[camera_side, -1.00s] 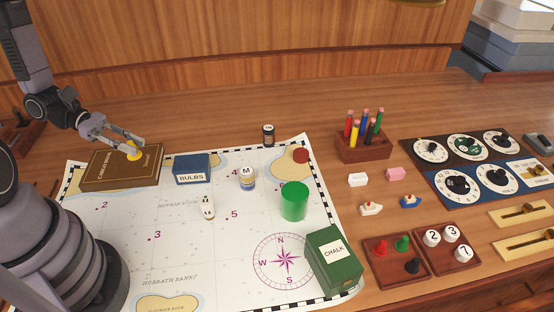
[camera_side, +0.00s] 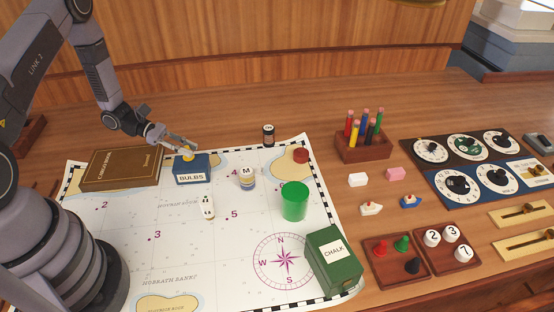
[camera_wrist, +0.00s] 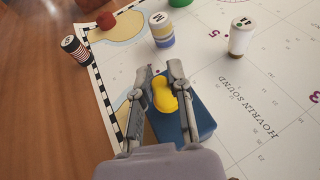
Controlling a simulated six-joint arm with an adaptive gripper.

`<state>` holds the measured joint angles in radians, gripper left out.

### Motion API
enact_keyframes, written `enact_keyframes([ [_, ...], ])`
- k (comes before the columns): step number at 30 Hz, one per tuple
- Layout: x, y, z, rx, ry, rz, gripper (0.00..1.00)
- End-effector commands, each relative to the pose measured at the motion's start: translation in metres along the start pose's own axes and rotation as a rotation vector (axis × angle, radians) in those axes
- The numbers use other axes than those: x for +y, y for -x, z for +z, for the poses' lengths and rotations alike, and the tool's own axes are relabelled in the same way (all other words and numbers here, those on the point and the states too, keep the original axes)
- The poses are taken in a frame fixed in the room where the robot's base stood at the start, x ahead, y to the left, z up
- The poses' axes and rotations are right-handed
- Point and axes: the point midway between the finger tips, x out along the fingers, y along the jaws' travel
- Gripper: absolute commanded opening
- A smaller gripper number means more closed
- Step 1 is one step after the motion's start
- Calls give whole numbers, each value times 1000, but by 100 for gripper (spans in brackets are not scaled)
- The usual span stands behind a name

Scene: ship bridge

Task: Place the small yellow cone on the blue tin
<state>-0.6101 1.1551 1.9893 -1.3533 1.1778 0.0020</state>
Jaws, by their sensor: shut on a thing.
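The small yellow cone (camera_side: 187,154) is between the fingertips of my gripper (camera_side: 188,147), which is shut on it. In the wrist view the yellow cone (camera_wrist: 164,96) shows between the two fingers of my gripper (camera_wrist: 161,84). The blue tin (camera_side: 192,172), labelled BULBS, lies on the chart right of the brown book. The cone is over the top of the tin; I cannot tell whether it touches the lid. In the wrist view the blue tin (camera_wrist: 196,122) is below the cone and partly hidden by my gripper.
The brown book (camera_side: 122,168) lies left of the tin. The green CHALK box (camera_side: 333,262) is front right.

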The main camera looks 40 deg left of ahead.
Motion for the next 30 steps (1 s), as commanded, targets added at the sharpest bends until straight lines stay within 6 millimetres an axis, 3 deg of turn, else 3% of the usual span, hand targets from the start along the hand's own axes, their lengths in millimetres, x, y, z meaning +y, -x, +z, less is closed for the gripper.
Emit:
enact_keyframes([
  [3,0,-5,-11,0,1,0,0],
  [14,0,-6,-15,0,-1,0,0],
  [15,0,-6,-15,1,-1,0,19],
  [21,0,-6,-14,1,-1,0,43],
  [30,0,-5,-13,1,-2,0,43],
])
